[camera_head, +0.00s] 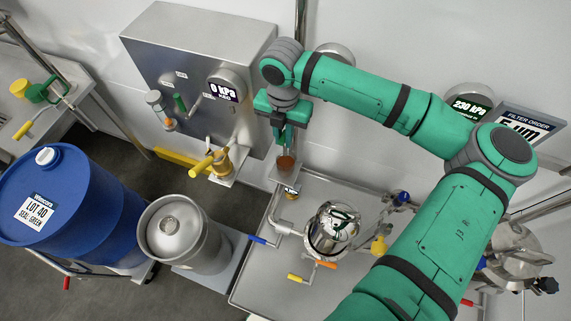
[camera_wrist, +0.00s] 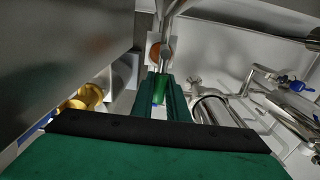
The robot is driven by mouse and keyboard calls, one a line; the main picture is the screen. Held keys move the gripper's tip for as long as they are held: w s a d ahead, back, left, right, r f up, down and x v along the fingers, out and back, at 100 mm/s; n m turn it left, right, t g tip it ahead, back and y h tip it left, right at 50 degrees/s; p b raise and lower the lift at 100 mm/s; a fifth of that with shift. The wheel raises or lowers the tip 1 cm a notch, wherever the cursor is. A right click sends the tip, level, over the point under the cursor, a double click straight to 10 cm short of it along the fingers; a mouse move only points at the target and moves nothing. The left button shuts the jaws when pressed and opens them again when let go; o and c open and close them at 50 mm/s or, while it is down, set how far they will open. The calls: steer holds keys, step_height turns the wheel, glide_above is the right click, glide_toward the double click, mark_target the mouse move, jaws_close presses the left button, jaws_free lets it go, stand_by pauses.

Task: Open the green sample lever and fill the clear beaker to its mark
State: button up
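My gripper (camera_head: 285,138) reaches down at the steel pipe by the back wall. In the wrist view its two dark green fingers (camera_wrist: 162,97) stand on both sides of the bright green sample lever (camera_wrist: 162,83) and appear closed on it. In the head view my gripper hides this lever. The clear beaker (camera_head: 286,166) stands just below the fingers and holds brown liquid. Its brown round top also shows beyond the fingers in the wrist view (camera_wrist: 155,51). I cannot make out the mark or the exact liquid level.
A steel cabinet (camera_head: 185,65) with a gauge reading 0 kPa and a yellow-handled valve (camera_head: 203,164) stand to the left. A steel table (camera_head: 262,285) with a domed vessel (camera_head: 333,228) lies in front. A blue drum (camera_head: 75,205) and a steel can (camera_head: 180,235) occupy the lower left.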

steer(key=shift+s+a, duration=0.1)
steer(key=shift+a, duration=0.1)
jaws_close()
steer(key=shift+s+d+n, duration=0.25)
steer(key=shift+d+n, duration=0.3)
steer(key=shift+n, duration=0.55)
steer(key=shift+s+d+n, duration=0.1)
steer(key=shift+d+n, duration=0.3)
steer(key=shift+n, duration=0.7)
